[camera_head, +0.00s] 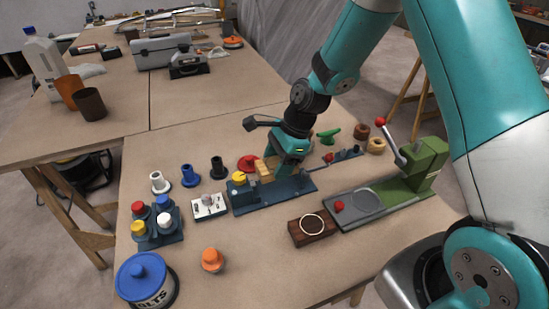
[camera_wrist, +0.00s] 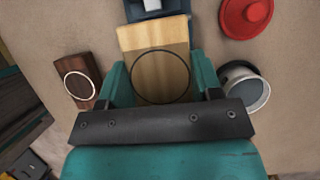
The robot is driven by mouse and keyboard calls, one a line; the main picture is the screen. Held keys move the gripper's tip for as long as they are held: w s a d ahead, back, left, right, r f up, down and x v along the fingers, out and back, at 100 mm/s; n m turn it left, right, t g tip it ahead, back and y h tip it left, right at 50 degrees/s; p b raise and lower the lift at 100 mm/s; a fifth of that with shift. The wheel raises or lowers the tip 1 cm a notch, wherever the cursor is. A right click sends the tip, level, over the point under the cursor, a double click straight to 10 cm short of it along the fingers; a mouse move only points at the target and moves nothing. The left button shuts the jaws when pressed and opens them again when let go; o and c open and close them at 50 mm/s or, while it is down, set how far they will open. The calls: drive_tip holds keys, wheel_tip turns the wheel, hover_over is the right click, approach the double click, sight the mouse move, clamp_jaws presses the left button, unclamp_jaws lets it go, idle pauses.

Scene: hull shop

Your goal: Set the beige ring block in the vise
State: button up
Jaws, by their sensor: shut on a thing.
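The beige ring block (camera_wrist: 150,42), light wood with a thin black ring on its face, is between the two teal fingers of my gripper (camera_wrist: 160,76) in the wrist view. In the head view the block (camera_head: 263,171) shows at the left side of my gripper (camera_head: 272,170), over the blue vise (camera_head: 288,189). The vise has a long flat bed and a yellow knob at its left end. Part of it shows at the top of the wrist view. I cannot tell whether the block touches the vise bed. My gripper hides part of the vise.
A dark brown block with a white ring (camera_head: 309,236) lies in front of the vise. A green press (camera_head: 410,185) stands at right. A red lid (camera_head: 247,162) lies behind the vise. A small white switch box (camera_head: 208,207) is left of it. Bare tabletop (camera_head: 245,255) lies in front.

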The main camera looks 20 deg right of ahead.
sight(272, 190)
drive_tip(key=shift+d+f+b, duration=0.1)
drive_tip(key=shift+f+b, duration=2.25)
drive_tip(key=shift+f, duration=0.25)
drive_tip(key=shift+r+p, duration=0.15)
drive_tip(key=shift+p, duration=0.65)
drive_tip(key=shift+f+b, duration=0.3)
drive_tip(key=shift+f, duration=0.4)
drive_tip(key=o, duration=0.7)
drive_tip(key=shift+r, duration=0.1)
drive_tip(key=p+v, duration=1)
drive_tip(key=shift+r, duration=0.45)
